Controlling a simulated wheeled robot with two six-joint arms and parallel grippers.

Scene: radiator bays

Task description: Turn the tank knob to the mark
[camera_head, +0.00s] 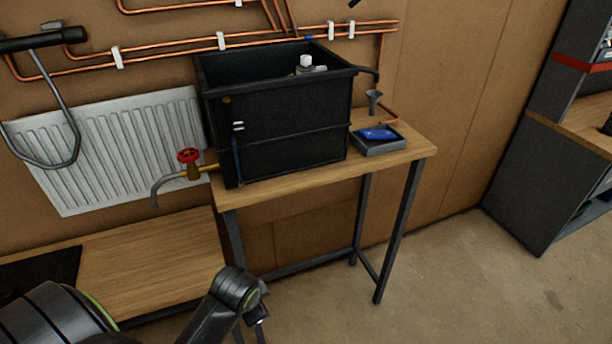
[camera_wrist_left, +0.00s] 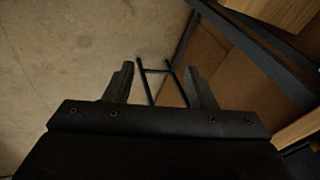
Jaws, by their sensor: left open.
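The black open-topped tank (camera_head: 290,120) stands on a wooden table. At its lower left, a red round knob (camera_head: 188,156) sits on a brass valve with a bent grey spout. I cannot make out a mark beside the knob. The tank's front has a small white marking (camera_head: 238,126) above a thin blue vertical strip. My left gripper (camera_head: 251,333) is low in front of the table, below and right of the knob, well apart from it. In the left wrist view its fingers (camera_wrist_left: 160,80) are apart with nothing between them, over floor and table legs.
A white radiator (camera_head: 110,145) and copper pipes (camera_head: 170,50) are on the wall. A grey tray (camera_head: 379,149) with a blue thing and a small funnel (camera_head: 374,97) are right of the tank. A lower wooden bench (camera_head: 160,260) lies left. Floor (camera_head: 450,290) is clear at right.

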